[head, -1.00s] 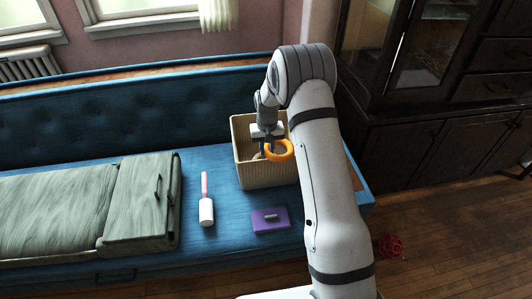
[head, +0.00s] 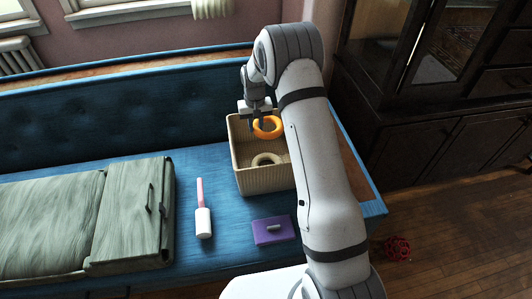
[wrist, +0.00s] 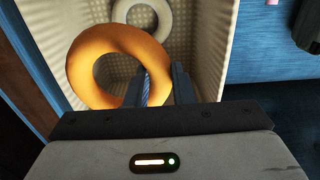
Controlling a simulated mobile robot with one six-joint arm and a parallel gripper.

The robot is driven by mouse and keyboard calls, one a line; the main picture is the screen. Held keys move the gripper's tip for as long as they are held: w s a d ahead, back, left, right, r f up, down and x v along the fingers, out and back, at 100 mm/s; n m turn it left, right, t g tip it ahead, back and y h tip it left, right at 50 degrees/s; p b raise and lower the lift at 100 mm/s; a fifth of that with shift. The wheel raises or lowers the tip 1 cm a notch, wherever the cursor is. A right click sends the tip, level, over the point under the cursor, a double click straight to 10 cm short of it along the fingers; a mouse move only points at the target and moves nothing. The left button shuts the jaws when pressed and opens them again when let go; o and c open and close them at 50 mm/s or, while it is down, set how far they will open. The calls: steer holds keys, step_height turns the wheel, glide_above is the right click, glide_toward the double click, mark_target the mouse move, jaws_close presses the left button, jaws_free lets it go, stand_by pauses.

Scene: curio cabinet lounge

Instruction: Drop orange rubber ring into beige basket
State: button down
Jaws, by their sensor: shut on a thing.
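The orange rubber ring (head: 267,135) is held by my gripper (head: 257,127) above the open top of the beige basket (head: 265,182). In the wrist view, the orange ring (wrist: 103,50) has one side of its band between the two fingers of my gripper (wrist: 162,83), and the basket's ribbed wall (wrist: 208,40) surrounds it. The basket stands on the blue bench. A beige ring (head: 268,160) lies inside the basket, and it also shows below the orange ring in the wrist view (wrist: 142,18).
A purple block with a grey handle (head: 272,231) lies in front of the basket. A white and pink roller (head: 203,215) lies left of it. A green case (head: 130,215) fills the bench's left part. A red wiry object (head: 398,248) is on the floor at right.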

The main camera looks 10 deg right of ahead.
steer(key=shift+d+f+b, duration=0.15)
steer(key=shift+f+b, duration=0.4)
steer(key=shift+f, duration=0.65)
steer(key=shift+d+f+b, duration=0.15)
steer(key=shift+f+b, duration=0.35)
steer(key=shift+f, duration=0.65)
steer(key=c, duration=1.2)
jaws_free()
steer(key=shift+o, duration=0.2)
steer(key=shift+r, duration=0.15)
step_height(320, 180, up, 8)
steer(key=shift+f+p, duration=0.15)
steer(key=shift+p, duration=0.3)
